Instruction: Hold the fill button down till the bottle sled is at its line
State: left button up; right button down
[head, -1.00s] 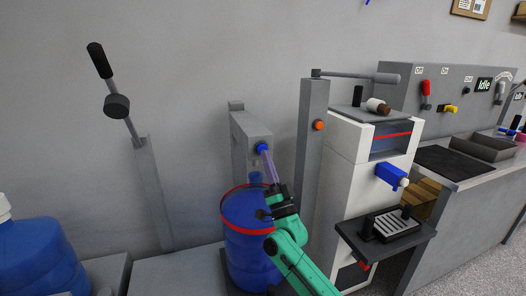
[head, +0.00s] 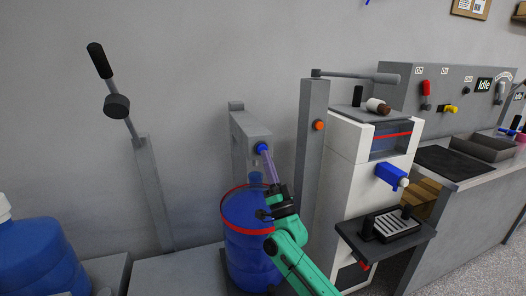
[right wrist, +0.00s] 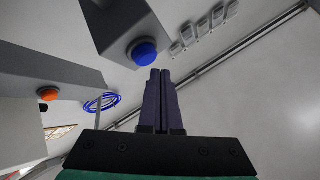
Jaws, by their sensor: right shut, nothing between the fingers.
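A blue round button (head: 262,148) sits on the end of a grey block (head: 245,130) at the wall. It also shows in the right wrist view (right wrist: 145,53), just beyond my fingertips. My right gripper (head: 267,158) is shut and empty, its purple fingers pointing up at the button. In the right wrist view the shut fingertips (right wrist: 160,73) lie just below and right of the button. I cannot tell whether they touch it. A large blue bottle (head: 250,250) with a red ring near its top stands under the block, partly hidden by my right arm. My left gripper is out of view.
A grey post (head: 312,165) with an orange button (head: 319,125) stands right of the block. A white dispenser (head: 349,140) with a dark drip tray (head: 385,252) is beyond it. A lever (head: 117,106) and another blue bottle (head: 40,255) are at left.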

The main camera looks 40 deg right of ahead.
dwell(0.3)
jog(key=shift+w+d+y, duration=0.15)
jog(key=shift+w+y, duration=0.15)
jog(key=shift+w, duration=0.1)
jog(key=shift+w+d+b, duration=0.15)
jog(key=shift+w+b, duration=0.25)
jog(key=shift+b, duration=0.05)
dwell(0.4)
jog(key=shift+w+d+r, duration=0.1)
jog(key=shift+r, duration=0.2)
dwell(0.6)
jog(key=shift+s+a+f+p, duration=0.4)
jog(key=shift+s, duration=0.3)
